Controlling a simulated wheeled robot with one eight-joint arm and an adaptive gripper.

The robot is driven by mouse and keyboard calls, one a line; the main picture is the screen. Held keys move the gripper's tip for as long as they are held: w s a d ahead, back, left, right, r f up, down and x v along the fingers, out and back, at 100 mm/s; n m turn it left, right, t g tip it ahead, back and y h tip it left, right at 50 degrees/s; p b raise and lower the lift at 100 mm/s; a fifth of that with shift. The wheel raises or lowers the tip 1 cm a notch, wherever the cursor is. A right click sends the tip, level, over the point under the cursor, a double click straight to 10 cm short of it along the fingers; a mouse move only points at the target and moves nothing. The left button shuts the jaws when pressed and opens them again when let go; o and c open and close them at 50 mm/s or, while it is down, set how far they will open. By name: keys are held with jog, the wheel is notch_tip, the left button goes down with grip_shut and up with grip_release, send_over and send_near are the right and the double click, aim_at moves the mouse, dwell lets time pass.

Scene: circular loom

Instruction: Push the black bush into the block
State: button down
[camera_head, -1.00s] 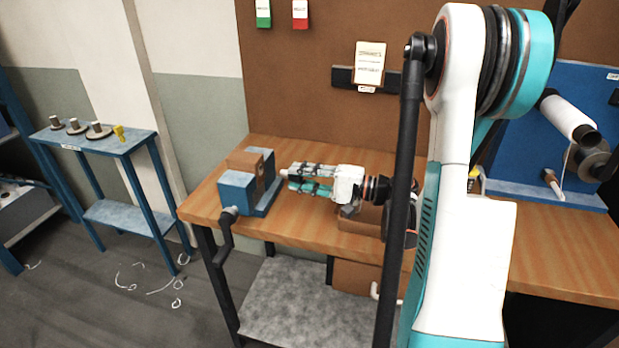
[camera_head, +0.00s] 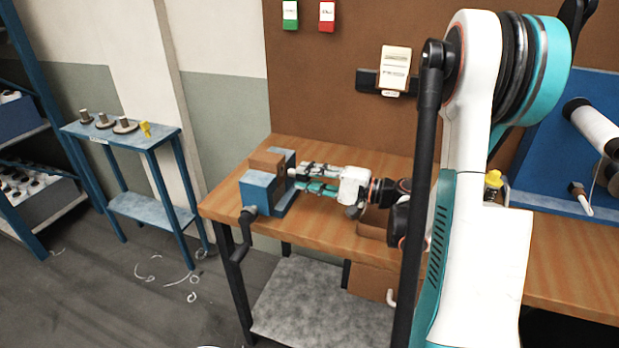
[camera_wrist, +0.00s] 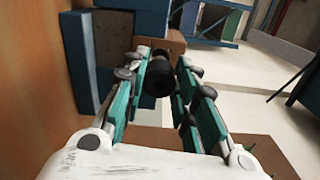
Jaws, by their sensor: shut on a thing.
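The black bush (camera_wrist: 158,77) is a short dark cylinder between my fingers in the wrist view. My gripper (camera_wrist: 163,62) is shut on it, and its fingers also show in the head view (camera_head: 301,177), pointing left. The brown block (camera_wrist: 174,41) is just beyond the bush. It is clamped in the blue vise (camera_head: 259,190), where the block (camera_head: 267,160) shows between the jaws. The bush's front end is at or very near the block's face. The hole is hidden, so I cannot tell whether the bush has entered it.
The vise stands at the left end of the wooden table (camera_head: 330,229), with its crank hanging over the front edge. A brown box (camera_head: 372,222) lies under my wrist. A brown pegboard (camera_head: 330,80) rises behind.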

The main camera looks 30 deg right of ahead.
aim_at(297, 175)
jog(key=shift+w+a, duration=0.2)
jog(key=shift+w+a, duration=0.2)
jog(key=shift+w, duration=0.1)
jog(key=shift+x, duration=1.3)
dwell(0.4)
jog(key=c, duration=1.2)
grip_release()
jog(key=shift+s+d, duration=0.1)
jog(key=v, duration=1.1)
jog(key=shift+s+d, duration=0.25)
jog(key=shift+s, duration=0.05)
